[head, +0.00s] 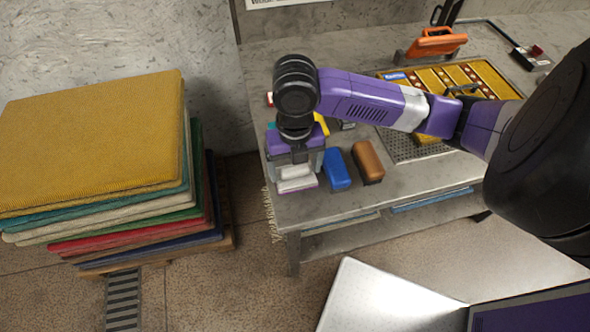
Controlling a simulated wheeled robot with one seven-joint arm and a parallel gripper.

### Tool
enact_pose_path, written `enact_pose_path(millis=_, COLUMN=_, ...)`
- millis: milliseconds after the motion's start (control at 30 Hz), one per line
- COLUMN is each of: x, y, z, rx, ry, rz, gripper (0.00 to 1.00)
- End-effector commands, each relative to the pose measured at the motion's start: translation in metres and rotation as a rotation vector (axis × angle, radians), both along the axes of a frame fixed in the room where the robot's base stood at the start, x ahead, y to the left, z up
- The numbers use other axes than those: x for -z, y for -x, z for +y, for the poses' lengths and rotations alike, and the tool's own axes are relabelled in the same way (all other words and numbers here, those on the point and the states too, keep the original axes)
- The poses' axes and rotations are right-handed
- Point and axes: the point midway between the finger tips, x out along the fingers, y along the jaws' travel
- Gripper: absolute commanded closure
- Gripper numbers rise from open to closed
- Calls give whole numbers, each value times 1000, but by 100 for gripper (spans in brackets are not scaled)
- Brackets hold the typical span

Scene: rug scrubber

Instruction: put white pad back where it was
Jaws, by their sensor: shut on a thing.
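The white pad (296,184) is at the front left corner of the grey table (400,194), left of a blue pad (337,171) and a brown pad (368,162). My gripper (295,168) points down over the white pad and is shut on it, with a finger at each side. A thin lilac edge shows under the pad. I cannot tell whether the pad touches the table. My gripper and wrist hide the area behind it.
A stack of coloured rugs (95,140) stands left of the table. A striped yellow rug (455,80) lies at the back right, near an orange tool (436,42). A dark grate (415,145) is in the tabletop. A yellow thing (322,124) shows partly behind my gripper.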

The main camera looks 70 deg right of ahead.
Motion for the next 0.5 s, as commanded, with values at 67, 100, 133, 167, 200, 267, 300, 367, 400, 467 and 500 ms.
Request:
enact_pose_path(millis=67, x=11, y=1, z=0, rx=2, ry=-2, rz=2, gripper=51)
enact_pose_path(millis=100, x=16, y=1, z=1, rx=1, ry=-2, rz=2, gripper=51)
enact_pose_path(millis=133, x=18, y=0, z=0, rx=1, ry=-2, rz=1, gripper=51)
enact_pose_path(millis=167, x=19, y=0, z=0, rx=1, ry=-1, rz=1, gripper=51)
enact_pose_path(millis=200, x=19, y=0, z=0, rx=0, ry=0, rz=0, gripper=51)
enact_pose_path(millis=267, x=19, y=0, z=0, rx=0, ry=1, rz=-1, gripper=51)
enact_pose_path(millis=300, x=18, y=0, z=0, rx=0, ry=1, rz=-1, gripper=51)
enact_pose_path(millis=367, x=19, y=0, z=0, rx=0, ry=0, rz=0, gripper=51)
enact_pose_path(millis=400, x=19, y=0, z=0, rx=0, ry=0, rz=0, gripper=51)
enact_pose_path(millis=467, x=22, y=0, z=0, rx=-1, ry=0, rz=0, gripper=51)
enact_pose_path(millis=500, x=23, y=0, z=0, rx=-1, ry=0, rz=0, gripper=51)
